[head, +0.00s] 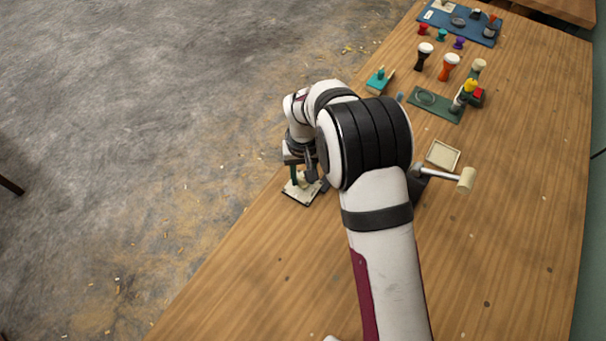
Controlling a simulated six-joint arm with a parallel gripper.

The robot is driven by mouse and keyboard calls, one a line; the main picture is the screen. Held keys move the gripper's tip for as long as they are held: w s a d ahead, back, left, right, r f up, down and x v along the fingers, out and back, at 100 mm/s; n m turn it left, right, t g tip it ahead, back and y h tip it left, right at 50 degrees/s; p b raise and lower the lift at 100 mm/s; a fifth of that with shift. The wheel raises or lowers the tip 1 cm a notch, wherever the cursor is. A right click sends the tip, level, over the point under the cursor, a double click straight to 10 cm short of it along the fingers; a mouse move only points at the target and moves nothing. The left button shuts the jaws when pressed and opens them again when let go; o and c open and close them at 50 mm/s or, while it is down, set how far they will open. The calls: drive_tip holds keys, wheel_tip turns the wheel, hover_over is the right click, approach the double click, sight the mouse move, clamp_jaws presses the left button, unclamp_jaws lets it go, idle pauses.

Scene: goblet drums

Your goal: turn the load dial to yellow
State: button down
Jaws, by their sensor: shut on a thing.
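A small pale plate with a dark edge (298,193) lies at the table's left edge and appears to be the base of the load dial. My gripper (305,178) points down over it, its jaws shut on a small cream part that looks like the dial's knob. The fingers and wrist cover much of the dial. Its colour marks and pointer are too small and hidden to read. A dark green upright part (294,173) shows beside the jaws.
A pale square tray (443,154) and a mallet (465,179) lie right of my arm. A green mat (423,99), a teal tool (378,81), goblet drums (449,67) and a blue mat (450,20) lie farther back. The front of the table is clear.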

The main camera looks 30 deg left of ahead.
sight(303, 179)
drive_tip(key=shift+n, duration=0.6)
drive_tip(key=c, duration=0.5)
unclamp_jaws()
drive_tip(key=shift+r, duration=0.1)
wheel_tip(303, 179, up, 16)
drive_tip(key=shift+f, duration=0.15)
